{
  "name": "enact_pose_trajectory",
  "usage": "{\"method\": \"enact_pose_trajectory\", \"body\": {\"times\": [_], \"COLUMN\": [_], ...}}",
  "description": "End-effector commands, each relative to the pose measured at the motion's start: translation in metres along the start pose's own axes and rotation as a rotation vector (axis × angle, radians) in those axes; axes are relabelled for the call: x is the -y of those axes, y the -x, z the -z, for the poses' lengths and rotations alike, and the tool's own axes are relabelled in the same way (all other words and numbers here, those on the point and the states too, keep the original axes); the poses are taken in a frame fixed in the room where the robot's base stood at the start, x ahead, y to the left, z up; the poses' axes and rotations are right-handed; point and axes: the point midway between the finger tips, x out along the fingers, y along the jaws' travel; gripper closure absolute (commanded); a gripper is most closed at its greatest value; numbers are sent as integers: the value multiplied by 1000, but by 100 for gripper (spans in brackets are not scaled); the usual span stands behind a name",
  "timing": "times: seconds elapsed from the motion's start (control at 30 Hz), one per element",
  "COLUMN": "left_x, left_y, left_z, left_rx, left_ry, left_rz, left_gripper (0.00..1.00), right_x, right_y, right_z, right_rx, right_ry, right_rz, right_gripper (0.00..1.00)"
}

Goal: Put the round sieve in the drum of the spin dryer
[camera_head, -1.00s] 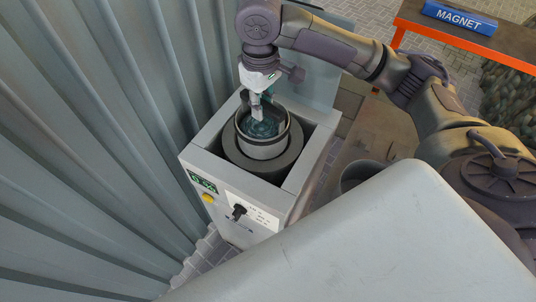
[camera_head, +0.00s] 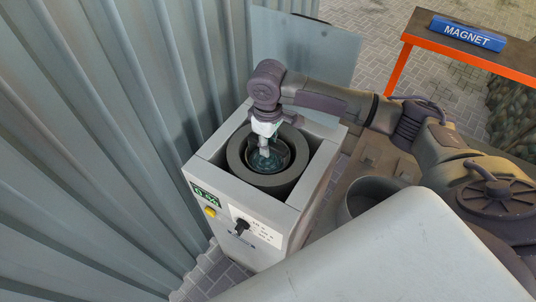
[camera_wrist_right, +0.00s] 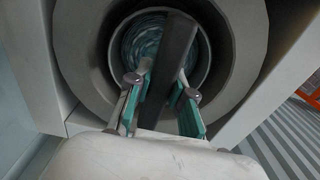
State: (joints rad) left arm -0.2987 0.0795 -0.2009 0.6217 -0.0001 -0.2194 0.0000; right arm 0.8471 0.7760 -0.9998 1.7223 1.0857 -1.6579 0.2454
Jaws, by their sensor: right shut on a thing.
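The spin dryer (camera_head: 212,180) is a pale grey box with an open top. Its drum (camera_head: 240,172) is a thick dark grey ring, which also shows in the right wrist view (camera_wrist_right: 78,50). The round sieve (camera_head: 266,160) sits down inside the drum opening, with blue-green swirled material visible in it. In the right wrist view, a dark bar (camera_wrist_right: 172,62) runs up between the green finger pads across the round opening. My right gripper (camera_head: 265,152) points down into the drum and is shut on the sieve. The sieve's underside is hidden. My left gripper is out of view.
A corrugated metal wall (camera_head: 110,130) runs along the left. The dryer's raised lid (camera_head: 300,50) stands behind it. A round grey container (camera_head: 372,195) is to the right. An orange-edged table (camera_head: 460,55) with a blue MAGNET block (camera_head: 467,33) stands at the back right.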

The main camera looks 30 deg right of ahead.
Motion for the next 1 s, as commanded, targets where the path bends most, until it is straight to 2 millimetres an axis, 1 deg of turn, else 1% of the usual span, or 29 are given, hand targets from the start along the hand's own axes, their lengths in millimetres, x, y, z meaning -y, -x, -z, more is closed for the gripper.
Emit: {"method": "enact_pose_trajectory", "body": {"times": [0.2,0.3,0.7,0.73,0.8,0.87,1.0], "left_x": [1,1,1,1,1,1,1], "left_y": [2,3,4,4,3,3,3], "left_z": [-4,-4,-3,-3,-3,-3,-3], "left_rx": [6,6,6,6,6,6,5], "left_ry": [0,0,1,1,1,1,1], "left_rz": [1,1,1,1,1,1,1], "left_gripper": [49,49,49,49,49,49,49], "right_x": [0,0,0,0,0,0,0], "right_y": [-35,-45,-50,-51,-51,-51,-51], "right_z": [0,0,0,0,0,0,0], "right_rx": [3,2,0,1,1,1,1], "right_ry": [-2,-1,-1,0,0,0,0], "right_rz": [1,0,0,0,0,0,0], "right_gripper": [100,100,100,76,64,54,54]}}
